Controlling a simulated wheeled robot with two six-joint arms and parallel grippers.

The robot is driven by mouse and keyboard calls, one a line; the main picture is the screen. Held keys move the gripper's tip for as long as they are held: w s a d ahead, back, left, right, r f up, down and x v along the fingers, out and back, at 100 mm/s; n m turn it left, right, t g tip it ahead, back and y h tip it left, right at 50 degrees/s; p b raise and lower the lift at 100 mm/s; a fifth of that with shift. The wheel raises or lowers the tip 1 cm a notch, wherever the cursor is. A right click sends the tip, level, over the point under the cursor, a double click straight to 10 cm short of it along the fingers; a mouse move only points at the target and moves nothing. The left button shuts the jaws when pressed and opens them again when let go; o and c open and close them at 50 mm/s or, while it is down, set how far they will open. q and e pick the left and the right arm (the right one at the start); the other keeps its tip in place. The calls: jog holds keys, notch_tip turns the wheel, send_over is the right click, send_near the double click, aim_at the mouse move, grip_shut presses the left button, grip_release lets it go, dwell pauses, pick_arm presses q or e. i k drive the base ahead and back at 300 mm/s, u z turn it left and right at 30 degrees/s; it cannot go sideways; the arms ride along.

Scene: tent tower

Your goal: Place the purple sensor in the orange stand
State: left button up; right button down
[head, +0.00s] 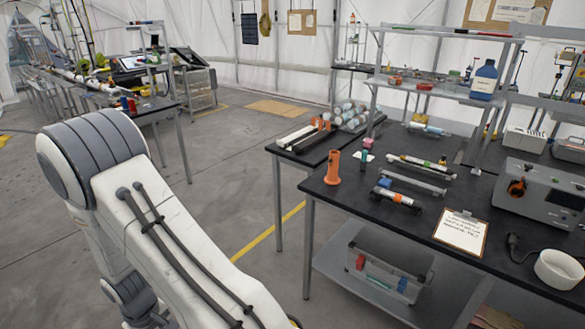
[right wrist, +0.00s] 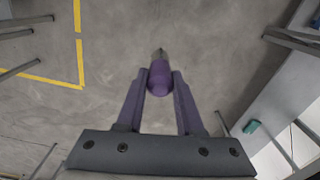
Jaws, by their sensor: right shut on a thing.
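The orange stand (head: 333,167) is an upright cylinder on the black table on the right of the head view, near the table's left edge. My right gripper (right wrist: 160,82) is shut on the purple sensor (right wrist: 160,75) in the right wrist view. The sensor has a narrow grey tip pointing away from the gripper, with the floor behind it. The sensor and both grippers are outside the head view, where a white and grey arm of mine fills the lower left.
The black table (head: 375,218) also bears a clipboard (head: 461,232), a white roll (head: 559,269), a grey instrument box (head: 541,192) and tube-like parts right of the stand. A raised shelf with a blue bottle (head: 484,79) stands behind. Open floor lies left of the table.

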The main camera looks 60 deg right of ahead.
aim_at(334, 163)
jog(key=z, duration=0.1)
jog(key=i, duration=1.3)
jog(key=z, duration=1)
jog(key=i, duration=0.95)
jog(key=z, duration=0.95)
